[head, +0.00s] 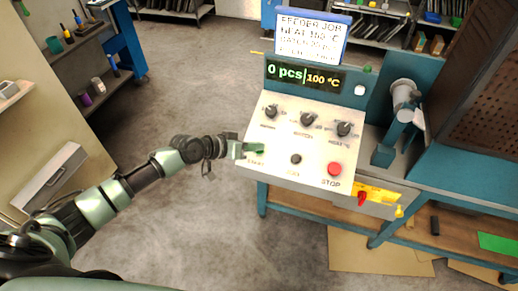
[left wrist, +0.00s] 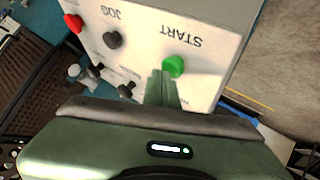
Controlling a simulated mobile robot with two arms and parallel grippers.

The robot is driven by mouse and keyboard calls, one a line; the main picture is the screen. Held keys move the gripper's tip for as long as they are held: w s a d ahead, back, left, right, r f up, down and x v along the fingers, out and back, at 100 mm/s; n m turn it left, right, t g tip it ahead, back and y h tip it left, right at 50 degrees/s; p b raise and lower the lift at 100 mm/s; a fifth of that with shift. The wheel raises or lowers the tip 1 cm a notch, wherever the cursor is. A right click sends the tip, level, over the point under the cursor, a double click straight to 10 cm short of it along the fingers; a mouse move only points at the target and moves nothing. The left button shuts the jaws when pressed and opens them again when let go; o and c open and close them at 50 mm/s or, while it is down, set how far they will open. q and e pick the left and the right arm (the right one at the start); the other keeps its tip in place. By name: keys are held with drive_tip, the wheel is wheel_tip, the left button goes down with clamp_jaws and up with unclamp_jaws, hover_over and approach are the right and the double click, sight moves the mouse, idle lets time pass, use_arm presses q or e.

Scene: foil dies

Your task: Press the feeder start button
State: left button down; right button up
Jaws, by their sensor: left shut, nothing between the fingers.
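The feeder's sloped white control panel (head: 312,165) stands right of centre in the head view. My left gripper (head: 257,149) is at the panel's left edge, fingers closed together and empty. The green start button (left wrist: 174,66) shows in the left wrist view beside the START label. The closed green fingertips (left wrist: 159,76) are right at its edge; I cannot tell whether they touch it. In the head view the gripper covers the start button. My right gripper is not in view.
A black jog button (head: 295,159) and a red stop button (head: 334,169) sit to the right on the panel. Several black knobs are above them. The display (head: 305,77) reads 0 pcs and 100 °C, under a job card (head: 312,37). Open floor lies left.

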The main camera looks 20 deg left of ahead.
use_arm(q)
drive_tip(key=shift+f, duration=0.25)
idle(0.4)
drive_tip(key=shift+s+r+p, duration=0.25)
drive_tip(key=shift+r+p, duration=0.55)
drive_tip(key=shift+r, duration=0.15)
